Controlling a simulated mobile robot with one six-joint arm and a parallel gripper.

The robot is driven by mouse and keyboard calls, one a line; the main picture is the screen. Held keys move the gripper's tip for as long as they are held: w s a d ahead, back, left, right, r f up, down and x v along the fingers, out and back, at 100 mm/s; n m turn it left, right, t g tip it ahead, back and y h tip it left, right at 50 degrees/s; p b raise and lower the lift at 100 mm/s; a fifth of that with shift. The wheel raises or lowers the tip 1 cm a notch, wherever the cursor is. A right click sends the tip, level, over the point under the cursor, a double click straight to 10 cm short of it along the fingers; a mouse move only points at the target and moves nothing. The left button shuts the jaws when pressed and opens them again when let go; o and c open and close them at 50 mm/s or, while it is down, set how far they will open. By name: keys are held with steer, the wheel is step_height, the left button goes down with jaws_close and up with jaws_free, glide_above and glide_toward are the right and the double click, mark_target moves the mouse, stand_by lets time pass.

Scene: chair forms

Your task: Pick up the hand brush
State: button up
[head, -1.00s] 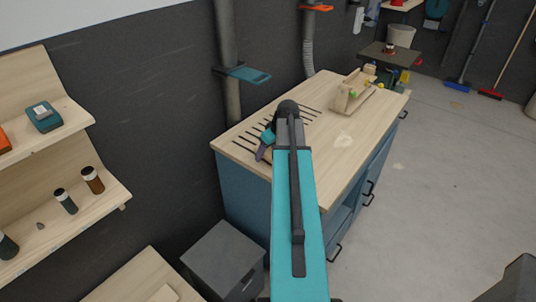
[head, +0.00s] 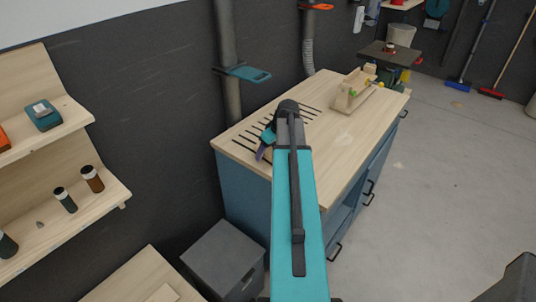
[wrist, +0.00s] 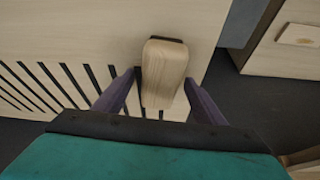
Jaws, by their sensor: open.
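The hand brush (wrist: 165,75) shows in the wrist view as a pale wooden piece with a dark part at its far end, on the slotted worktop. My gripper (wrist: 160,84) is open, with one purple finger on each side of the wooden piece. In the head view my gripper (head: 262,152) is low over the slotted left end of the workbench. My arm hides the brush there.
The workbench (head: 345,140) has a wooden box (head: 350,92) with small coloured items at its far end. A pipe and a teal bracket (head: 243,74) are on the wall behind. A grey bin (head: 222,262) stands beside the bench.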

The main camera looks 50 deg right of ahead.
mark_target(268, 149)
steer(key=shift+c, duration=0.3)
steer(key=c, duration=1.1)
steer(key=shift+r, duration=0.1)
steer(key=shift+c, duration=0.2)
steer(key=shift+r, duration=0.15)
steer(key=shift+r+b, duration=0.7)
steer(key=shift+r, duration=0.95)
steer(key=s+a+b, duration=0.1)
steer(key=s, duration=0.3)
steer(key=s+a+b, duration=0.1)
steer(key=s+b, duration=0.1)
steer(key=s, duration=0.3)
steer(key=s+a+r+b, duration=0.1)
steer(key=s, duration=0.4)
steer(key=shift+s+a+r, duration=0.1)
steer(key=shift+a, duration=0.25)
steer(key=shift+s+a+r+b, duration=0.2)
steer(key=shift+s+b, duration=0.25)
steer(key=shift+s, duration=0.2)
